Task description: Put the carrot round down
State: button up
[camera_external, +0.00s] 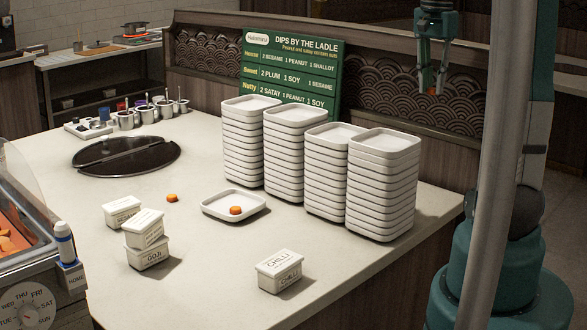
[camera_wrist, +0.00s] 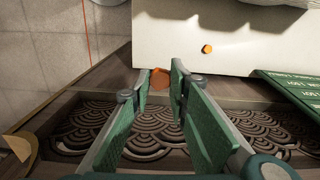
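My gripper (camera_external: 432,88) is high at the upper right of the external view, above and behind the stacks of white dishes. Its green fingers are closed on an orange carrot round, also seen between the fingertips in the wrist view (camera_wrist: 161,79). A second carrot round (camera_external: 236,210) lies in a single white square dish (camera_external: 215,213) on the counter. A third carrot round (camera_external: 172,198) lies on the bare counter left of that dish. One loose round (camera_wrist: 207,49) shows on the pale counter in the wrist view.
Tall stacks of white dishes (camera_external: 366,190) stand at the counter's right rear, before a green menu board (camera_external: 290,75). Labelled tubs (camera_external: 280,270) stand in front. A dark round lid (camera_external: 126,156) and small metal pots (camera_external: 147,113) are left. A patterned partition (camera_external: 385,95) runs behind.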

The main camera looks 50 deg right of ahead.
jog(key=w+a+n+p, duration=0.1)
jog(key=w+a+p, duration=0.1)
jog(key=w+a, duration=1.75)
jog(key=w+a+p, duration=0.1)
jog(key=w+a, duration=0.4)
jog(key=a, duration=0.3)
jog(key=w+a+n+p, duration=0.1)
jog(key=w+a, duration=0.3)
jog(key=a, duration=0.4)
jog(key=w+a, duration=0.5)
jog(key=a, duration=0.3)
notch_tip(320, 180, down, 18)
jog(key=shift+f, duration=0.15)
jog(key=shift+d, duration=0.1)
jog(key=shift+f, duration=3.1)
jog(key=shift+f, duration=0.1)
